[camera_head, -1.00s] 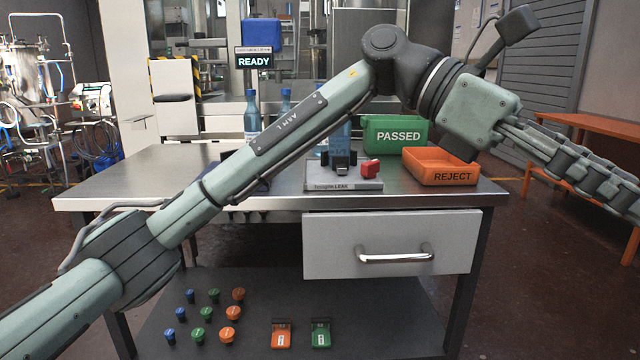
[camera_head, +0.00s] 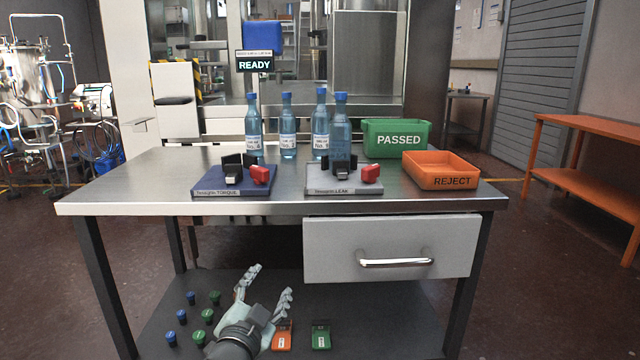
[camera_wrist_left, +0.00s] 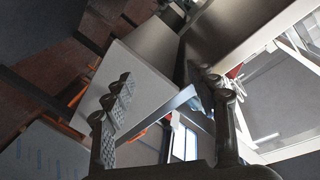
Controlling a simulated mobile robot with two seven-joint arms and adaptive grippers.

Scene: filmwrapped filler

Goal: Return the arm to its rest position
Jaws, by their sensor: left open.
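My left gripper (camera_head: 271,281) is low at the bottom of the head view, in front of the table and over the picture of the lower shelf. Its two fingers are spread apart with nothing between them. The left wrist view shows the same open fingers (camera_wrist_left: 172,88), with the tilted table and drawer beyond. The rest of my left arm is mostly out of the head view. My right gripper is not in view.
The table (camera_head: 130,190) holds several blue-capped bottles (camera_head: 288,135), a torque stand (camera_head: 230,188), a leak stand (camera_head: 340,186), a green PASSED bin (camera_head: 395,152) and an orange REJECT tray (camera_head: 430,163). Caps and two tags lie on the lower shelf (camera_head: 385,325). The drawer (camera_head: 330,240) is below the tabletop.

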